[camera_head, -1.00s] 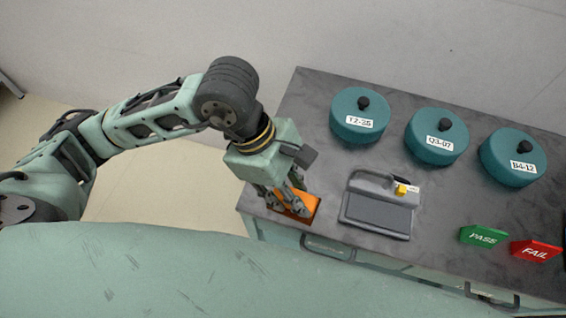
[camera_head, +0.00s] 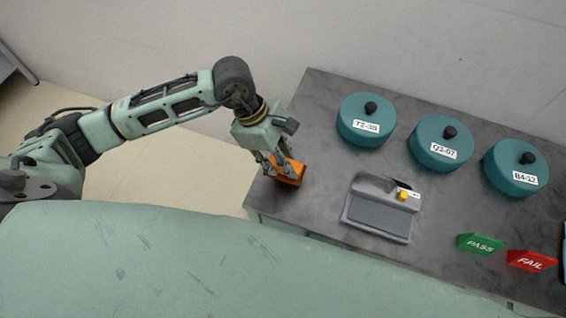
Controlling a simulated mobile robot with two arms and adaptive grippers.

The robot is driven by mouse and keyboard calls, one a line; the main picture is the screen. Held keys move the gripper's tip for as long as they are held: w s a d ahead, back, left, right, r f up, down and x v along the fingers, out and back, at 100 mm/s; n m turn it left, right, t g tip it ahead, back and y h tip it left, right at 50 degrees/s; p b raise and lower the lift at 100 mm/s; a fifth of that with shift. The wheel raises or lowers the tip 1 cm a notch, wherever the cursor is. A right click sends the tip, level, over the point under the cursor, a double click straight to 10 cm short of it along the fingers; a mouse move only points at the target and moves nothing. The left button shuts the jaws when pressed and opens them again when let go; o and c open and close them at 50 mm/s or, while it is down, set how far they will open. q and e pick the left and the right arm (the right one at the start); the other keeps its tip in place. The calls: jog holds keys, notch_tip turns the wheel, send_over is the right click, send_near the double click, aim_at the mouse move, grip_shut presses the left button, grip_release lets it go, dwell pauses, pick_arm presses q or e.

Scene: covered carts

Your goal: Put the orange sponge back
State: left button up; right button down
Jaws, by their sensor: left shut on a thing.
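The orange sponge (camera_head: 291,176) is a small orange block near the left edge of the dark grey cart top (camera_head: 330,205). My left gripper (camera_head: 281,170) is shut on it, its fingers hiding part of the sponge. The sponge appears a little above the cart top, though the exact gap is hard to tell. My right gripper is not in view.
Three teal lidded covers with labels, T2-35 (camera_head: 366,122), Q3-07 (camera_head: 440,145) and B4-12 (camera_head: 515,170), stand along the back. A grey device (camera_head: 381,212) with a yellow part sits in the middle. Green PASS (camera_head: 480,243) and red FAIL (camera_head: 531,261) blocks lie front right.

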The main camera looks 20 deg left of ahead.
pick_arm(q)
notch_tip(320, 180, down, 2)
jog(key=shift+s+f+p, duration=0.1)
jog(key=shift+f+p, duration=0.15)
jog(key=shift+p, duration=0.2)
jog(key=shift+f, duration=0.35)
jog(key=shift+f, duration=0.1)
jog(key=shift+f+b, duration=0.15)
jog(key=shift+b, duration=0.15)
jog(key=o, duration=1)
